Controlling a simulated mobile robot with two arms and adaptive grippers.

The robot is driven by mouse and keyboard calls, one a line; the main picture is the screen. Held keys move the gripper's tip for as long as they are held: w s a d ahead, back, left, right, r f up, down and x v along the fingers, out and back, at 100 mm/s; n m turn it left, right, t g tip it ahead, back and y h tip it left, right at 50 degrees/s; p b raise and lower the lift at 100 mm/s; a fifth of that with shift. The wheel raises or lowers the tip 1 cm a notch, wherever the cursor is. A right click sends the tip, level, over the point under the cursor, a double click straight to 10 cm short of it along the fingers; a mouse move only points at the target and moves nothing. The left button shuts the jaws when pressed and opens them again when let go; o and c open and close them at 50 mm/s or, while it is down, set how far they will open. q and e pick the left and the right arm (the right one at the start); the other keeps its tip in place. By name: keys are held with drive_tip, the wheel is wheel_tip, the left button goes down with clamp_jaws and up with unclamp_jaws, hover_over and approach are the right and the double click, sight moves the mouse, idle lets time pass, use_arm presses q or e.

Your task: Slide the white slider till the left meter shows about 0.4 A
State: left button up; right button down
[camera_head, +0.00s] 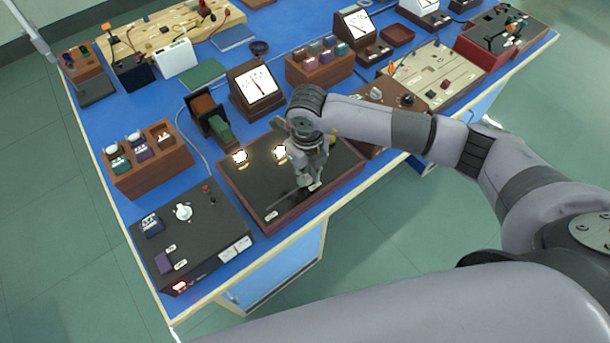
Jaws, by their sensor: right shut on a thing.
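My right gripper (306,182) reaches down onto the dark top of a wooden-sided box (262,190) at the table's front edge. It is shut at the slot on that box, on what appears to be the white slider, which its fingers mostly hide. Two lamps (240,157) glow on the box, the right one partly behind the gripper. The left meter (257,84) stands behind the box, with a white dial in a brown case. Its needle shows near the middle, but the scale is too small to read. My left gripper is not in view.
Left of the box is a black supply unit (190,232) with a white knob. A wooden block with several plugs (150,165) stands behind it. A brown and green part (212,120) sits beside the left meter. Another meter (357,24) stands farther back.

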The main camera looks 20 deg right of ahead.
sight(307, 177)
drive_tip(key=c, duration=1.5)
unclamp_jaws()
wheel_tip(307, 177, up, 12)
